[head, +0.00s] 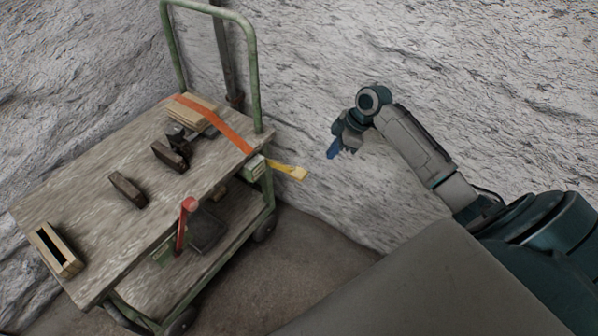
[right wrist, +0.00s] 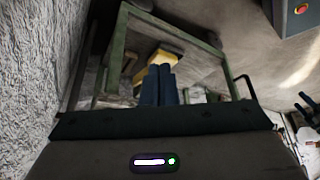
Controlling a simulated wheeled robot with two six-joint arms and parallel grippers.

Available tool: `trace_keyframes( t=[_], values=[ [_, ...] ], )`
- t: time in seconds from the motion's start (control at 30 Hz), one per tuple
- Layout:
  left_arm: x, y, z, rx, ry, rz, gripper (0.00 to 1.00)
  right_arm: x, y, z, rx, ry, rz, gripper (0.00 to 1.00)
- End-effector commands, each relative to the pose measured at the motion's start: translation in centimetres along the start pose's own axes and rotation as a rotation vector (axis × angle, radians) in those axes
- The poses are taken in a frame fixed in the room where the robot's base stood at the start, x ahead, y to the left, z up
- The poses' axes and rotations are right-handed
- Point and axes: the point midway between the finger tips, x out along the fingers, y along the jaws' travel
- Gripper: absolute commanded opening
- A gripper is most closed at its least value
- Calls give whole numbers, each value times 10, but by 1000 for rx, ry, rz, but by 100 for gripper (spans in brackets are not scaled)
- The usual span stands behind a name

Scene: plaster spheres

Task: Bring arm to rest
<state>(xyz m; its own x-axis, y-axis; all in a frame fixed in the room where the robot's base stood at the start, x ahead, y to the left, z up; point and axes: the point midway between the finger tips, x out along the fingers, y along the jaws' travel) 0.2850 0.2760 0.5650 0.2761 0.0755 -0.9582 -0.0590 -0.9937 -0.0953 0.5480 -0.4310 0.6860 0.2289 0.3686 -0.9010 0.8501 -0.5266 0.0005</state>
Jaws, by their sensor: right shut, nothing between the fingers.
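My right arm (head: 415,143) comes in from the right in the head view, bent in front of the rough wall. My right gripper (head: 334,149) is at its end, with blue fingers pointing down and left. It is shut and empty, in the air to the right of the cart and apart from it. In the right wrist view the blue fingers (right wrist: 158,85) lie close together, with a cart-like green frame beyond them. My left gripper is not in view.
A green-framed cart (head: 70,215) with a wooden top stands at left. It carries dark blocks (head: 127,190), a slotted wooden box (head: 55,250) and boards under an orange strap (head: 228,133). A yellow strap end (head: 298,173) sticks out right. A red handle (head: 186,215) rises in front.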

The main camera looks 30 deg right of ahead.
Motion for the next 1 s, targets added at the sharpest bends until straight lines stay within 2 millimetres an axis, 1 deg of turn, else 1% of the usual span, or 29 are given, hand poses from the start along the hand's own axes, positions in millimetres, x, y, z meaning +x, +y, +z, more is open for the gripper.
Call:
trace_keyframes(
  t=[0.27, 0.37, 0.4, 0.47, 0.57, 0.6, 0.67, 0.7, 0.77, 0.8, 0.87, 0.9, 0.97, 1.0],
  values=[
    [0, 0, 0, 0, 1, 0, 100, 0, 0, 0, 0, 0, 0, 0],
    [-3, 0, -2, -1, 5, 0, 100, 5, 0, 2, 19, -2, 4, 0],
    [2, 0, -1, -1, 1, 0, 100, 11, 0, 6, 44, -5, 8, 0],
    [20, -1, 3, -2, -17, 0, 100, 27, -2, 16, 105, -13, 22, 0],
    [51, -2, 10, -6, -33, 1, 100, 70, -10, 44, 265, -42, 64, 0],
    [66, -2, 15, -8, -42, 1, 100, 91, -17, 60, 341, -60, 88, 0],
    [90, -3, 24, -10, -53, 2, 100, 124, -33, 86, 452, -93, 125, 0],
    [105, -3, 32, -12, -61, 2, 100, 145, -48, 105, 521, -117, 151, 0],
    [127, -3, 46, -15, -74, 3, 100, 175, -73, 131, 608, -153, 187, 0],
    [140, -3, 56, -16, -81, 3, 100, 192, -92, 148, 659, -177, 211, 0],
    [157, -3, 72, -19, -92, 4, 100, 216, -124, 171, 725, -211, 243, 0],
    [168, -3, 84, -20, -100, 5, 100, 231, -148, 186, 761, -233, 262, 0],
    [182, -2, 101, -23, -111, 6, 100, 250, -186, 205, 808, -262, 287, 0],
    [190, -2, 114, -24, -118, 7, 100, 261, -212, 217, 834, -281, 302, 0]
  ],
)
